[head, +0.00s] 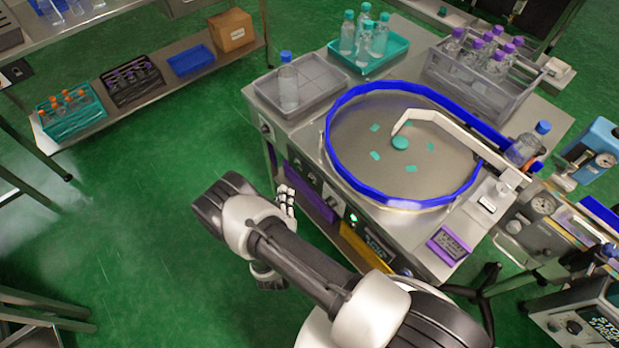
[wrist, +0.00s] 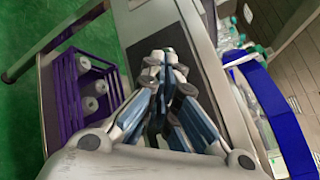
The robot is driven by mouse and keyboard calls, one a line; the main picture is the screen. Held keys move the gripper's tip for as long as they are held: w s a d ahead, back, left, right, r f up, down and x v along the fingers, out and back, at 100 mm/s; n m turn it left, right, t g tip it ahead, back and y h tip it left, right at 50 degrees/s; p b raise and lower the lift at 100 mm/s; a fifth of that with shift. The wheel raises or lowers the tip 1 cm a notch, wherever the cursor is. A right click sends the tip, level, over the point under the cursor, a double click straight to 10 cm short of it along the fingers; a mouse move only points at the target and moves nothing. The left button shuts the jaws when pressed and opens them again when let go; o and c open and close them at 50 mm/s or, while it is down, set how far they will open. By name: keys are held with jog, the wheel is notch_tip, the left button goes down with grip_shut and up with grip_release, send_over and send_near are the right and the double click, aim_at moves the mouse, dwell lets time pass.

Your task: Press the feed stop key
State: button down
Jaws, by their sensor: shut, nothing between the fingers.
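The machine (head: 292,132) with a round turntable has a front panel with dark knobs and a green-lit button (head: 354,217). I cannot read any label there, so I cannot tell which control is the feed stop key. My gripper (head: 287,197) is beside the front side of the machine, left of the lit button in the head view. In the wrist view my gripper (wrist: 165,60) is shut and empty, with its fingertips in front of a dark grey panel (wrist: 158,22). The fingers hide part of that panel.
The blue-rimmed turntable (head: 360,160) carries several teal pieces. A clear bottle with a blue cap (head: 289,85) stands in a grey tray. A purple crate (wrist: 67,90) with white rolls is left of my gripper in the wrist view. Green floor (head: 150,200) is open at left.

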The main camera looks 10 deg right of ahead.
jog(key=shift+w+d, duration=0.7)
jog(key=shift+d, duration=0.35)
jog(key=shift+w+d, duration=0.7)
jog(key=shift+d, duration=0.3)
jog(key=shift+w+d, duration=0.25)
jog(key=shift+d, duration=0.1)
jog(key=shift+w+d+b, duration=0.25)
jog(key=shift+d+b, duration=0.05)
jog(key=shift+d, duration=0.05)
dwell(0.7)
jog(key=shift+a, duration=0.1)
jog(key=shift+s+a, duration=0.5)
jog(key=shift+a, duration=0.1)
jog(key=s+a, duration=0.2)
jog(key=a+b, duration=0.1)
jog(key=a, duration=0.1)
jog(key=shift+s+a, duration=0.1)
jog(key=shift+s, duration=0.3)
